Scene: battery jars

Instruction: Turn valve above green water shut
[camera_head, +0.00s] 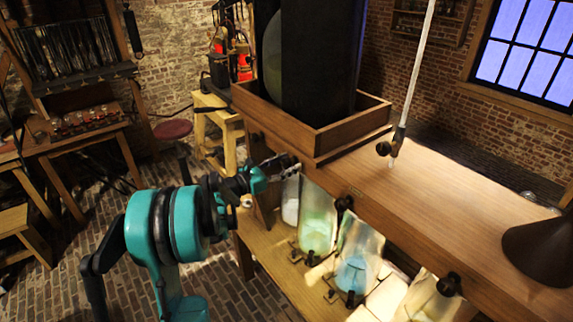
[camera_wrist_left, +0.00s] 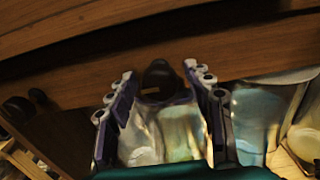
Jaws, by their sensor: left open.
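A jar of pale green water (camera_head: 318,222) hangs below the front edge of the wooden bench, with a jar of blue water (camera_head: 352,268) to its right. A black valve (camera_head: 345,203) sits on the bench edge near the top of these jars. My left gripper (camera_head: 282,168) is at the bench edge, up and left of the green jar. In the left wrist view my left gripper (camera_wrist_left: 160,95) is open, and a dark valve knob (camera_wrist_left: 160,78) shows between its fingers, above a pale jar. I cannot tell whether the fingers touch the knob. My right gripper is not in view.
The bench top (camera_head: 440,205) overhangs the jars. Another black valve (camera_head: 448,285) is further right on its edge. A wooden tray (camera_head: 335,135) holds a tall dark box. A lower shelf (camera_head: 268,255) lies under the jars, and a dark cone (camera_head: 540,248) stands at right.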

